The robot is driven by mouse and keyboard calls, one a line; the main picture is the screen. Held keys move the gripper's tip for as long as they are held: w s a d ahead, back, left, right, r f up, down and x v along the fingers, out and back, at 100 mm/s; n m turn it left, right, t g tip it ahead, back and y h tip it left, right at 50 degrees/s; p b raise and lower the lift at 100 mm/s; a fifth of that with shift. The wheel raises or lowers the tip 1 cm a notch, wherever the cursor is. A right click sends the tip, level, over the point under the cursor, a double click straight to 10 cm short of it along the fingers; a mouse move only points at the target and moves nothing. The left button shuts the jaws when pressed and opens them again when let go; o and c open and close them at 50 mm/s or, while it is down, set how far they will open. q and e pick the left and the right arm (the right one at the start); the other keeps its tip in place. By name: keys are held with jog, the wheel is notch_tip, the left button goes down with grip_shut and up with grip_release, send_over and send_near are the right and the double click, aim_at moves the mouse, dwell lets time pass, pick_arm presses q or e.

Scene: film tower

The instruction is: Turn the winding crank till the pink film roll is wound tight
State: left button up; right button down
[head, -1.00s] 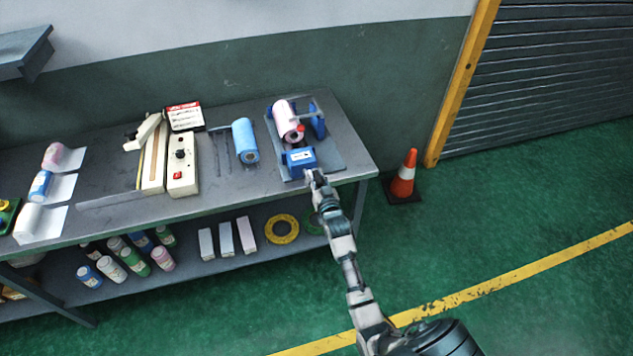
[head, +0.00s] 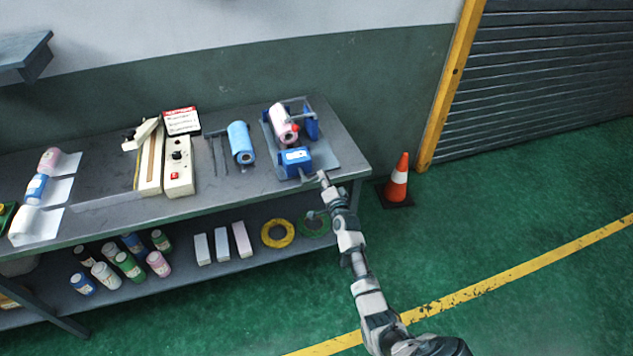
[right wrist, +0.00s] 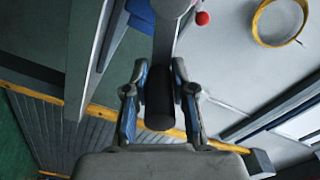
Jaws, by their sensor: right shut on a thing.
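The pink film roll (head: 283,128) sits on the winding stand at the right end of the bench, behind a blue box (head: 296,162). My right gripper (head: 322,179) is at the front right of this box, by the bench's front edge. In the right wrist view its two fingers (right wrist: 160,100) are closed around the dark crank handle (right wrist: 158,112), which hangs from a grey crank arm (right wrist: 166,40). The crank is too small to make out clearly in the head view. My left gripper is out of view.
A blue roll (head: 241,143) lies left of the stand, beside a cream sealing device (head: 178,168). The lower shelf holds bottles, boxes and a yellow ring (head: 278,233). A traffic cone (head: 398,180) stands right of the bench. The floor in front is clear.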

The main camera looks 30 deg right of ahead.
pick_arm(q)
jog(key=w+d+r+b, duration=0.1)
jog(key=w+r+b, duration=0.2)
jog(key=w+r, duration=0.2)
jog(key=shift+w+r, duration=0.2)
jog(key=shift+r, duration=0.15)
pick_arm(e)
notch_tip(320, 180, down, 7)
jog(key=m, duration=0.9)
jog(key=shift+a+m, duration=0.25)
jog(key=shift+m, duration=0.05)
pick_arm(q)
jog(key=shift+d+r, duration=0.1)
pick_arm(e)
jog(key=c, duration=1.1)
grip_release()
jog(key=shift+o, duration=0.6)
jog(key=shift+r, duration=0.15)
jog(key=shift+d+r, duration=0.1)
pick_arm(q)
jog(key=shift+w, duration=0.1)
